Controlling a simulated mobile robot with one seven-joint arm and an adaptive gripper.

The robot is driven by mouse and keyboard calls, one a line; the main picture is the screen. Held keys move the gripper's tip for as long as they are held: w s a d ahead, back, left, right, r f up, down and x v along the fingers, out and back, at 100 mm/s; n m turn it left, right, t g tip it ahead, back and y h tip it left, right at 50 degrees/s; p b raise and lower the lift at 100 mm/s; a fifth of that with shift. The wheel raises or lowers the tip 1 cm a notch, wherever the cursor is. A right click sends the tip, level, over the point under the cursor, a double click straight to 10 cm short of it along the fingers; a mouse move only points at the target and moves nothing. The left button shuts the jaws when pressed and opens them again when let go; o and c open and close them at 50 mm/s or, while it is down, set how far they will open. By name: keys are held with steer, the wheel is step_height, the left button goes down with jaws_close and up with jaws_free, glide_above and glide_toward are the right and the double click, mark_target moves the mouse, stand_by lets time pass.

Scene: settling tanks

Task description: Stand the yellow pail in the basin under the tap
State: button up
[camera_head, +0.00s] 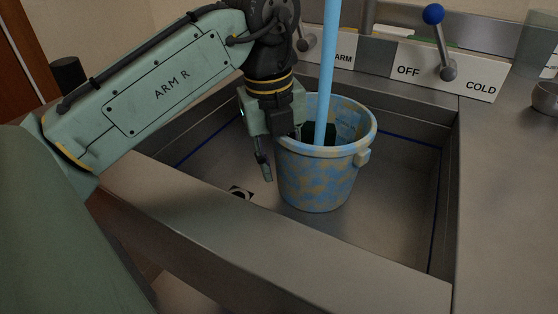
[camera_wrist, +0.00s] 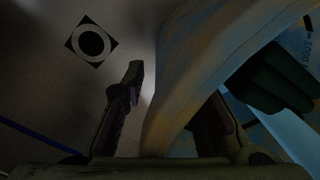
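A pail (camera_head: 312,180), mottled blue and dull yellow, stands upright in the metal basin (camera_head: 395,205), apparently on its floor. A light blue column (camera_head: 327,75), looking like running water, comes down into it. A dark green object (camera_wrist: 270,80) is inside the pail. My gripper (camera_head: 281,158) is at the pail's left rim. One finger is outside the wall and the other is on the inner side, partly hidden. In the wrist view, my gripper (camera_wrist: 168,105) straddles the wall, with a visible gap between the outer finger and the pail.
A lever with a blue knob (camera_head: 433,14) stands up behind the basin, by a panel (camera_head: 425,72) reading OFF and COLD. A black-and-white round marker (camera_head: 240,192) is on the basin floor, left of the pail. The floor right of the pail is clear.

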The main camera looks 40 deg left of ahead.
steer(key=shift+r, duration=0.1)
step_height(320, 180, up, 12)
steer(key=s+p, duration=0.1)
steer(key=p, duration=0.1)
steer(key=shift+a+p, duration=0.25)
steer(key=shift+p, duration=0.15)
